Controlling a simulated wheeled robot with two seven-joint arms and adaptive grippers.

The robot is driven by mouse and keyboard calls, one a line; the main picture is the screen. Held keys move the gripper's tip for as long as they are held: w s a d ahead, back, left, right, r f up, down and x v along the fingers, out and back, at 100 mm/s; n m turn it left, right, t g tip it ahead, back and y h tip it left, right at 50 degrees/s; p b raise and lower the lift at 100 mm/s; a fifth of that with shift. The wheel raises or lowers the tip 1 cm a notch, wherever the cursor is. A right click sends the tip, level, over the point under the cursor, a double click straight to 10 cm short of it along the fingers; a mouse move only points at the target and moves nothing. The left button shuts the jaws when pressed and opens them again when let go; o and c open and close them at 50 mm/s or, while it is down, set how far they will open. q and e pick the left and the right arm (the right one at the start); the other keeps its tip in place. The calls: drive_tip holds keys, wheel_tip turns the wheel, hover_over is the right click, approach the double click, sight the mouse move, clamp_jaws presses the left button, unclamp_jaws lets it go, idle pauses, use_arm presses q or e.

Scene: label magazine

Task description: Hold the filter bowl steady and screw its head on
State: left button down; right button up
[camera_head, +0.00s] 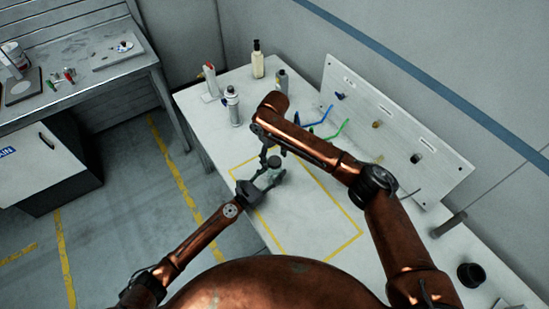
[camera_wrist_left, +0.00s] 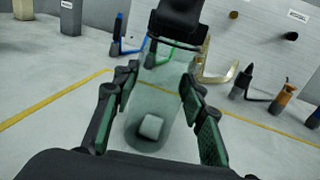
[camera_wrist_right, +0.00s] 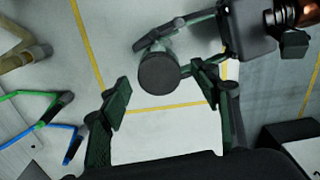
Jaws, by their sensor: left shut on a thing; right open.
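The filter bowl (camera_head: 269,178) is a clear, greenish cylinder, upright over the yellow-outlined area of the table. It also shows in the left wrist view (camera_wrist_left: 150,108), with a small white block inside. My left gripper (camera_wrist_left: 158,85) is shut around its sides. The dark, round head (camera_wrist_right: 157,74) sits at the top of the bowl and shows in the left wrist view (camera_wrist_left: 180,24). I cannot tell how far it is threaded. My right gripper (camera_wrist_right: 162,84) is open above the head, its fingers apart and not closed on it.
A panel (camera_head: 385,130) with coloured hooks and dark knobs stands behind. Bottles and a spray can (camera_head: 233,106) stand at the back left of the table. A black cup (camera_head: 471,275) is at the right. The yellow-outlined area (camera_head: 310,215) is mostly clear.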

wheel_tip(320, 180, up, 11)
drive_tip(key=shift+r, duration=0.15)
idle(0.4)
use_arm(q)
drive_tip(key=c, duration=1.1)
unclamp_jaws()
drive_tip(key=shift+c, duration=0.2)
drive_tip(key=v, duration=1.2)
